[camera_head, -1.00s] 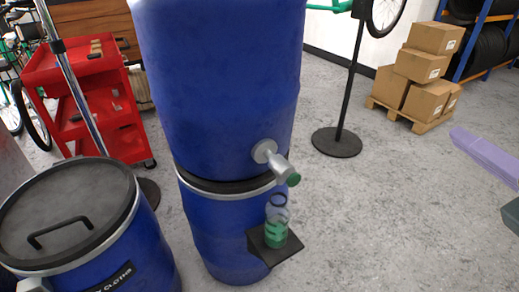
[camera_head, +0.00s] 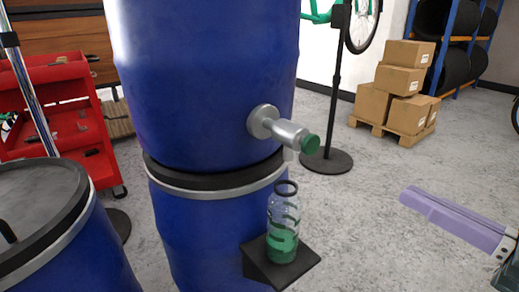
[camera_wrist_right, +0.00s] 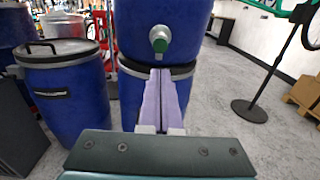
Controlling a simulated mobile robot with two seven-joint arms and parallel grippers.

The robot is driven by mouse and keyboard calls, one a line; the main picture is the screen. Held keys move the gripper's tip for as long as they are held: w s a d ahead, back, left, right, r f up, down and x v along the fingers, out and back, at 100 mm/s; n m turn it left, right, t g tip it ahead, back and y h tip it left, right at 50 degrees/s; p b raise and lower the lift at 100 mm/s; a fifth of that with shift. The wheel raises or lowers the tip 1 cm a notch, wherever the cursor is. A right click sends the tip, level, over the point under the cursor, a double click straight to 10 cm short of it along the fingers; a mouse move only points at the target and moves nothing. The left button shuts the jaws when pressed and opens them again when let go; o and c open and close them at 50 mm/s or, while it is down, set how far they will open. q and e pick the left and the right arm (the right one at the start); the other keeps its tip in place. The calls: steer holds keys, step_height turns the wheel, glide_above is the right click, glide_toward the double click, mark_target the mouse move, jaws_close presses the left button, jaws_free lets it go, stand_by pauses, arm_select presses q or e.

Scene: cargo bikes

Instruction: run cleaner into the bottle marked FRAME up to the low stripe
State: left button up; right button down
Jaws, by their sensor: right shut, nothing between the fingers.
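A clear bottle (camera_head: 284,215) with a dark ring at its neck and dark bands stands upright on a black shelf (camera_head: 296,270) on the blue drum. Green liquid (camera_head: 282,246) fills its lower part. I cannot read a FRAME mark or tell the level against the low stripe. Above it, a grey tap (camera_head: 286,132) with a green end (camera_head: 310,144) sticks out of the upper drum (camera_head: 205,70). No stream is clear. My right gripper (camera_head: 406,196), with purple fingers, is shut and empty, right of the bottle and apart from it. In the wrist view the fingers (camera_wrist_right: 161,75) point below the tap (camera_wrist_right: 158,38); the bottle is hidden. My left gripper is out of view.
A lidded blue drum (camera_head: 50,235) stands at the left, before a red tool cart (camera_head: 60,125). A stand with a round black base (camera_head: 326,161) and boxes on a pallet (camera_head: 398,90) are behind. The floor between the shelf and my right gripper is clear.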

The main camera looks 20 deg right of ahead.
mark_target(313, 146)
steer(key=x, duration=1.4)
